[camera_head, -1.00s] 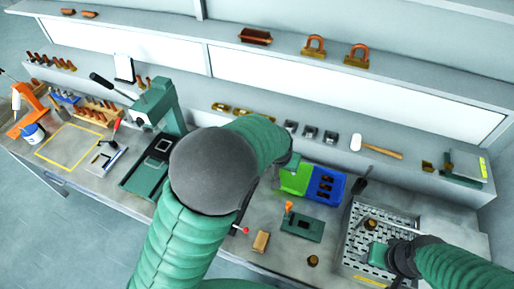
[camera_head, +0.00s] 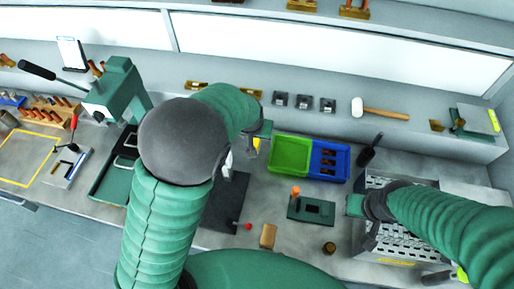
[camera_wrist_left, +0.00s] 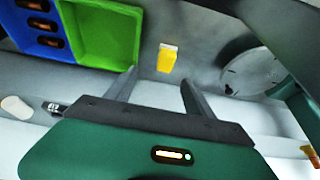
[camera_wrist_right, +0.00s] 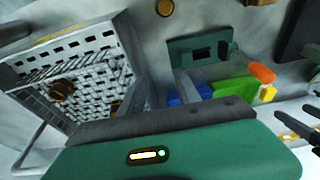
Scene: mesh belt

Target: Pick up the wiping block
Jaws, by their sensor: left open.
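A small yellow block with a white end (camera_wrist_left: 167,57) lies on the bench left of the green bin; it shows partly in the head view (camera_head: 256,145), beside my left gripper. A tan block (camera_head: 268,236) lies nearer the front edge. I cannot tell for sure which is the wiping block. My left gripper (camera_head: 262,132) is open and empty; in the left wrist view its fingers (camera_wrist_left: 157,85) are apart, with the yellow block beyond the gap between them. My right gripper (camera_head: 352,205) is at the left side of the mesh basket, its fingers (camera_wrist_right: 163,88) apart and empty.
The green bin (camera_head: 290,155) and blue bin (camera_head: 329,160) stand side by side right of my left gripper. A green fixture (camera_head: 311,209) with an orange knob and the mesh basket (camera_head: 370,236) are to the right. A press (camera_head: 118,92) stands left.

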